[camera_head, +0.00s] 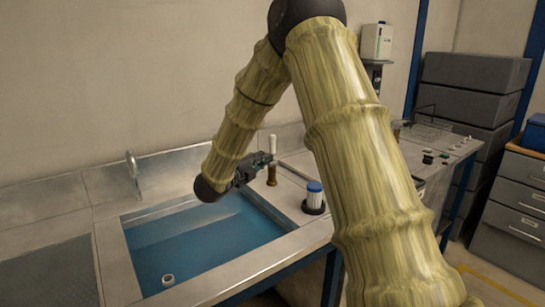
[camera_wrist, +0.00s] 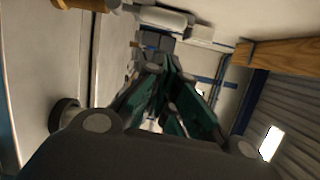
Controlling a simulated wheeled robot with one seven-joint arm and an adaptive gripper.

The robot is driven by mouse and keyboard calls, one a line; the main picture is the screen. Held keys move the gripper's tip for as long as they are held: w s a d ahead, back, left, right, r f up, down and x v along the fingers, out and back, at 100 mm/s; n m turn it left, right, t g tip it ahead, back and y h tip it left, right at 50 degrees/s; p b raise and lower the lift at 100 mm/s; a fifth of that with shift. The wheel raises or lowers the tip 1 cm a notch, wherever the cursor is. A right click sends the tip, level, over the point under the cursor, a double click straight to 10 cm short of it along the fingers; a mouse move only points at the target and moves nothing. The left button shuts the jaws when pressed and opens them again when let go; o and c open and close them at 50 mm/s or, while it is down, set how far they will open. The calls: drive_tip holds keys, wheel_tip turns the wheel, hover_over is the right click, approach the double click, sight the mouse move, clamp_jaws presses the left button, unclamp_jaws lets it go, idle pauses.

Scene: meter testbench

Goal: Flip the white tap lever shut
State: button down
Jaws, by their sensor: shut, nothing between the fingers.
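The white tap lever (camera_head: 273,144) stands upright above a brown, brass-like tap body (camera_head: 272,176) on the bench right of the sink. My gripper (camera_head: 268,159) is shut and empty, with its fingertips right by the lever's lower part. In the head view I cannot tell whether they touch. In the wrist view my gripper (camera_wrist: 167,66) has its green fingers closed together. A white rod that looks like the lever (camera_wrist: 163,18) lies across the top of that view, apart from the fingertips, with the brownish tap body (camera_wrist: 92,4) to its left.
A sink with blue water (camera_head: 205,238) lies below my gripper, with a curved metal faucet (camera_head: 133,170) on its left. A blue-capped white container (camera_head: 314,195) in a dark holder stands on the bench near the sink's right edge. Grey crates (camera_head: 470,90) are stacked at the right.

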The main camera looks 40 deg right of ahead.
drive_tip(key=shift+s+a+r, duration=0.1)
drive_tip(key=shift+s+a, duration=0.15)
drive_tip(key=shift+a, duration=0.75)
drive_tip(key=shift+s+a, duration=0.25)
drive_tip(key=shift+a, duration=0.75)
